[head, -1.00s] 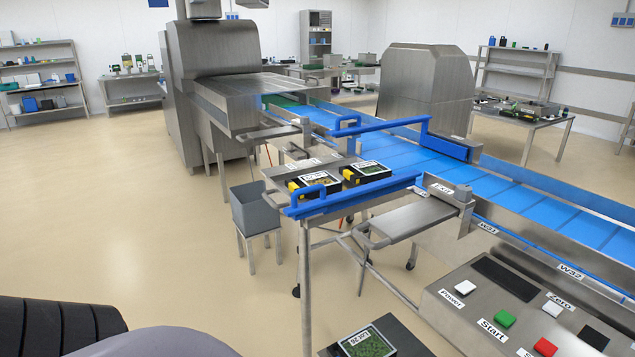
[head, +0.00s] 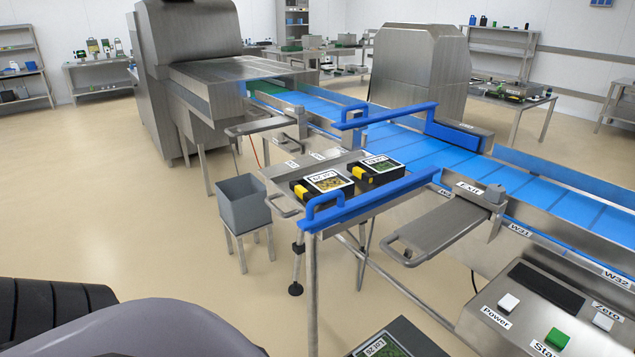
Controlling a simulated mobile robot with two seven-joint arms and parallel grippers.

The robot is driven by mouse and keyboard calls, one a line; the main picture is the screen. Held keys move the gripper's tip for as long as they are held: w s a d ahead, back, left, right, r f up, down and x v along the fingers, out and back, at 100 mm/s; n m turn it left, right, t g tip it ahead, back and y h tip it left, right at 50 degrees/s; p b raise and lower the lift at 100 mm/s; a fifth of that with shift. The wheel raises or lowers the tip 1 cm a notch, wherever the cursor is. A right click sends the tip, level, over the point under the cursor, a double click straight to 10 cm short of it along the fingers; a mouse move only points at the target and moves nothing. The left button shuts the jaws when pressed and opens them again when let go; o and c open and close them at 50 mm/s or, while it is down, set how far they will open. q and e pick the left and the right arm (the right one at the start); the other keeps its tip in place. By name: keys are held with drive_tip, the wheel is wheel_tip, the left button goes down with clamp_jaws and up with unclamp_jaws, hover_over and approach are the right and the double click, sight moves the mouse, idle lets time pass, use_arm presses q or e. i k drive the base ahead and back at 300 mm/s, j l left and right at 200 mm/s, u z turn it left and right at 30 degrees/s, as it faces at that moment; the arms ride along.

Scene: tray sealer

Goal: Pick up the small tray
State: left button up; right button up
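Two small black trays with white labels lie side by side on the metal side table (head: 345,212). The left tray (head: 325,182) shows yellowish contents and a yellow piece at its edge. The right tray (head: 380,168) shows green contents and also a yellow piece. A third labelled tray (head: 388,346) with green contents is cut off at the bottom edge. I cannot tell which of them is the small tray. Neither of my grippers is in view; only dark and grey parts of my own body show at the lower left.
A blue rail (head: 370,198) runs along the table's near side. A grey bin (head: 243,205) stands on a stand to its left. A blue conveyor (head: 470,170) and a button panel (head: 540,310) are on the right. The floor at left is clear.

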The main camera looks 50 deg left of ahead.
sight(308, 188)
drive_tip(key=j, duration=1.45)
